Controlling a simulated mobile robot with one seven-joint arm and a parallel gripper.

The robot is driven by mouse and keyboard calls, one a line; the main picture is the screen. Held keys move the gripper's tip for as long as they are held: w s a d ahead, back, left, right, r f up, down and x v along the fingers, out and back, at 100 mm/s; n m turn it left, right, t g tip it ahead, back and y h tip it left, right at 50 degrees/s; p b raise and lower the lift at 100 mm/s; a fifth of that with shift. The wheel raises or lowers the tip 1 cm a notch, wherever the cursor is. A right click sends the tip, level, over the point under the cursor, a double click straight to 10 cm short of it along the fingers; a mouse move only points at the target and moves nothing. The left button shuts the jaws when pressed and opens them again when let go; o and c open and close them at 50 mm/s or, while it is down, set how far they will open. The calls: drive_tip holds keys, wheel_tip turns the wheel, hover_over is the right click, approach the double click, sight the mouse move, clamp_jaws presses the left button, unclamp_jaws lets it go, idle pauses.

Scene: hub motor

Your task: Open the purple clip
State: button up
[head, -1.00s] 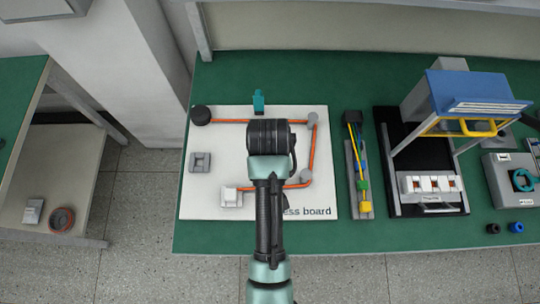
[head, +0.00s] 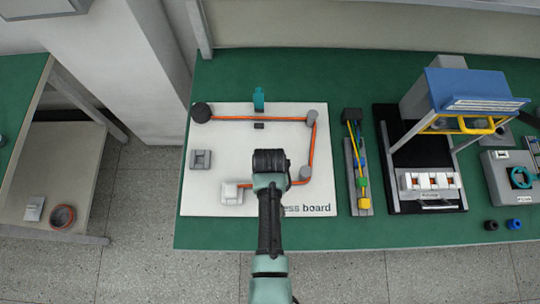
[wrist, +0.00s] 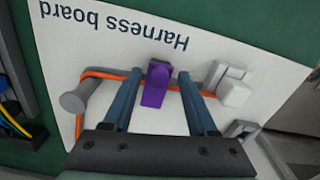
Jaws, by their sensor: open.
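The purple clip (wrist: 156,84) shows in the wrist view, on the white harness board (wrist: 85,40) along the orange cable (wrist: 215,94). My gripper (wrist: 161,76) is open, with one blue-grey finger on each side of the clip. The clip is between the fingers in the picture; I cannot tell if they touch it. In the head view my gripper (head: 270,163) is over the front part of the board (head: 225,150) and hides the clip.
Grey posts (head: 306,172) hold the cable's corners. A white block (head: 231,193) and a grey block (head: 200,159) are left of my gripper. A teal piece (head: 258,100) stands at the board's back edge. A tray with coloured leads (head: 365,203) lies to the right.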

clamp_jaws()
idle(1.4)
